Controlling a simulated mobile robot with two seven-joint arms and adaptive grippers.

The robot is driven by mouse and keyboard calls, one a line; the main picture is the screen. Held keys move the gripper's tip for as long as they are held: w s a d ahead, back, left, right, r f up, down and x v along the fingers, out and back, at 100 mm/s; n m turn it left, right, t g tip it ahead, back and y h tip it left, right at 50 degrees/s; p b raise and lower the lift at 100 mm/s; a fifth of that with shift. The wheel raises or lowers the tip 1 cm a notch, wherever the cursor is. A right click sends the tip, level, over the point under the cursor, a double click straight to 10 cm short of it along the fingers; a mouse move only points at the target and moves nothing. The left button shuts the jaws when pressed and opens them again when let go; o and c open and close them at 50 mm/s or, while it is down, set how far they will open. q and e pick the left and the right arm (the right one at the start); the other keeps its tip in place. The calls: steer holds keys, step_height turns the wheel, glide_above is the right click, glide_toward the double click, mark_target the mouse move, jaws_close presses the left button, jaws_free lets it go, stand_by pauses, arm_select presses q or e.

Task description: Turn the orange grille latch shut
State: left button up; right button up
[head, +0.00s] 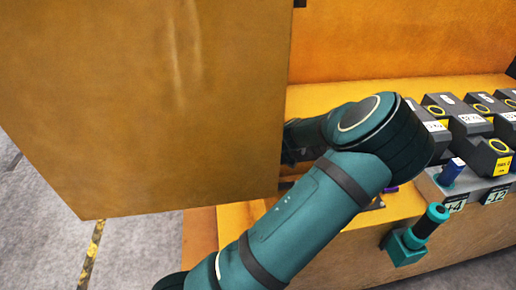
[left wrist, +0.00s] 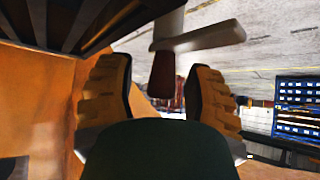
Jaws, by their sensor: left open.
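In the left wrist view, a T-shaped grey-brown handle (left wrist: 198,38) sticks out at top centre; it looks like the latch, though its orange colour does not show. A dark slatted grille (left wrist: 65,22) is at the upper left. My left gripper (left wrist: 157,88) is open, its two ribbed fingers apart. The handle's lower stub appears between and beyond the fingertips; I cannot tell whether they touch it. In the head view, my teal arm reaches behind a big orange-brown panel (head: 150,100), which hides the gripper and the latch. My right gripper is not in view.
In the head view, an orange bench (head: 360,240) carries several dark castings (head: 470,122) at right. A blue peg (head: 453,170) stands near number plates. A teal block with a cylinder (head: 405,246) juts from the bench front. Grey floor (head: 140,255) is open at lower left.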

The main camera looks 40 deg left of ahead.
arm_select(q)
jaws_close()
steer(key=shift+a, duration=0.1)
